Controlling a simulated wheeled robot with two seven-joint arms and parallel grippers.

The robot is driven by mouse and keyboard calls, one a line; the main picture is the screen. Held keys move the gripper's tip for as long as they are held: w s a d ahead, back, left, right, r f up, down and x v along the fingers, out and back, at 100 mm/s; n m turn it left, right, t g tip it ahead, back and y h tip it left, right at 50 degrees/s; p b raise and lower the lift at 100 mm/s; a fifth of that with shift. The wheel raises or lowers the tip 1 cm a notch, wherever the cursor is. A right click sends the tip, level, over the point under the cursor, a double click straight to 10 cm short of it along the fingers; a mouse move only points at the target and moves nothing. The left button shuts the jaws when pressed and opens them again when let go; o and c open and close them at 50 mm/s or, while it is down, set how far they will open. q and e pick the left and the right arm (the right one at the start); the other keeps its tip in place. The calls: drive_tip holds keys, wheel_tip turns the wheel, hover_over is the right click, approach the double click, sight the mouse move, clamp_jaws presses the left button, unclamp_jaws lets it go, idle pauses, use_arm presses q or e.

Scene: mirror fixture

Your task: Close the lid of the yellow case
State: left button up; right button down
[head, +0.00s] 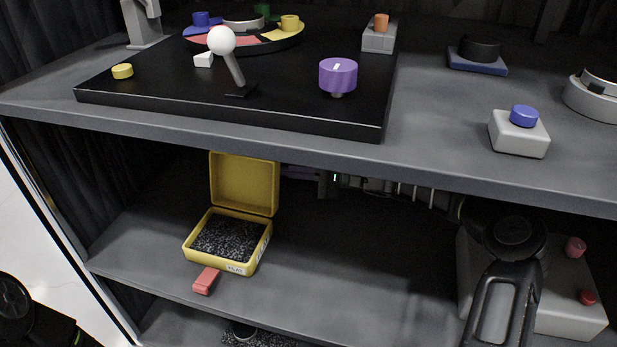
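The yellow case (262,250) sits on the middle shelf, left of centre, with dark speckled filling inside. Its lid (245,184) stands open, nearly upright, at the back of the case. My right arm comes in from the right and reaches left below the upper shelf's edge. Its gripper end (326,184) is to the right of the lid and apart from it, dark and partly hidden by the upper shelf, so its fingers are unclear. Part of my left arm shows at the lower left edge; its gripper is out of view.
A red block (206,281) lies in front of the case. A grey box (570,292) with red buttons stands right, partly behind my arm. The upper shelf (300,146) overhangs the case and holds a black panel (180,97) with a lever and purple knob. The shelf right of the case is clear.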

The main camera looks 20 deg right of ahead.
sight(277, 176)
drive_tip(key=shift+s+a+r+b, duration=0.15)
drive_tip(key=shift+s+a+b, duration=0.15)
drive_tip(key=shift+s+a, duration=0.3)
drive_tip(key=shift+s+a+r+b, duration=0.15)
drive_tip(key=shift+s+a+b, duration=0.15)
drive_tip(key=shift+s+a, duration=0.25)
drive_tip(key=shift+s+a+r, duration=0.2)
drive_tip(key=shift+s+r, duration=0.05)
drive_tip(key=shift+s, duration=0.1)
use_arm(q)
drive_tip(key=shift+w+f, duration=0.15)
drive_tip(key=shift+f, duration=0.65)
drive_tip(key=shift+a, duration=0.15)
